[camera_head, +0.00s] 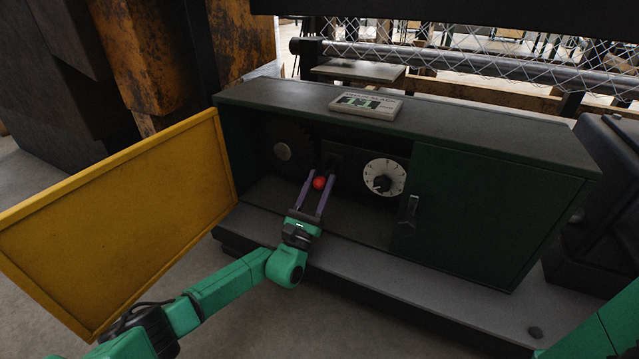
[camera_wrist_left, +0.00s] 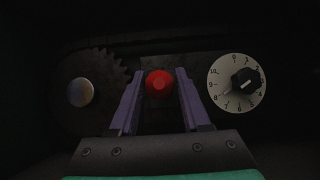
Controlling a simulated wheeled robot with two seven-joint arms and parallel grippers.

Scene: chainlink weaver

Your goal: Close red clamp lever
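The red clamp lever's round red knob (camera_head: 319,183) sits inside the open green cabinet, left of the white dial. In the left wrist view the red knob (camera_wrist_left: 159,84) is between the tips of the two purple fingers. My left gripper (camera_head: 318,186) reaches into the cabinet with its fingers apart, one on each side of the knob. In the left wrist view a small dark gap shows between the knob and each finger of the gripper (camera_wrist_left: 158,92). The lever's shaft is dark and hard to make out. My right gripper is out of view.
The white numbered dial (camera_head: 384,177) with a black knob is right of the lever; a dark gear (camera_head: 283,151) is left. The yellow door (camera_head: 130,215) stands open at left. The green cabinet's right door (camera_head: 480,210) is closed. A sign plate (camera_head: 365,106) lies on top.

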